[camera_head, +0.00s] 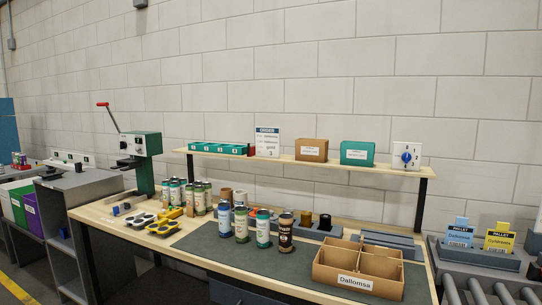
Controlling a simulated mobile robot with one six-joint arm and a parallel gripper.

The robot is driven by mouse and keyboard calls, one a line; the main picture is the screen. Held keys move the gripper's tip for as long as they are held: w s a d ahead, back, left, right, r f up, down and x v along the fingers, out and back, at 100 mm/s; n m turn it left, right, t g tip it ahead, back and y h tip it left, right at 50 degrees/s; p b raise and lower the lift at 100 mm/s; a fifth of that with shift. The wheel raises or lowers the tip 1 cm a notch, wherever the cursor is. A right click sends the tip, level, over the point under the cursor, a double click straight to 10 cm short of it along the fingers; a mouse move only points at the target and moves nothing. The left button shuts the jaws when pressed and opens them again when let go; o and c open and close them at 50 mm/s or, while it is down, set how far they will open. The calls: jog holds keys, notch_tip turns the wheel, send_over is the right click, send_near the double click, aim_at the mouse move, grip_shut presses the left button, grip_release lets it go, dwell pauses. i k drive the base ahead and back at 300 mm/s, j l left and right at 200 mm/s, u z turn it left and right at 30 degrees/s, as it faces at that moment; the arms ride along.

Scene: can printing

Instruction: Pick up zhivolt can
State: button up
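Several cans stand upright on the workbench. In the front row on the dark mat are a blue-and-white can (224,219), a green-and-white can (241,225), a white can with teal and green (263,228) and a dark brown can (285,233). Behind them to the left is a cluster of white-and-green and teal cans (199,198). The can labels are too small to read, so I cannot tell which is the zhivolt can. My gripper is not in view.
A green press (148,147) with a red-handled lever stands at the left. Yellow and grey trays (163,226) lie before it. A shelf (225,153) spans the back.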

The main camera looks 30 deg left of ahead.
aim_at(263, 216)
jog(key=i+j+u, duration=0.15)
jog(key=i+j, duration=0.2)
jog(key=i+j+u, duration=0.2)
jog(key=i, duration=0.25)
jog(key=i+j+u, duration=0.15)
jog(key=i+j, duration=0.2)
jog(key=i+j+u, duration=0.15)
jog(key=i, duration=0.35)
jog(key=i+j+u, duration=0.2)
jog(key=i, duration=0.25)
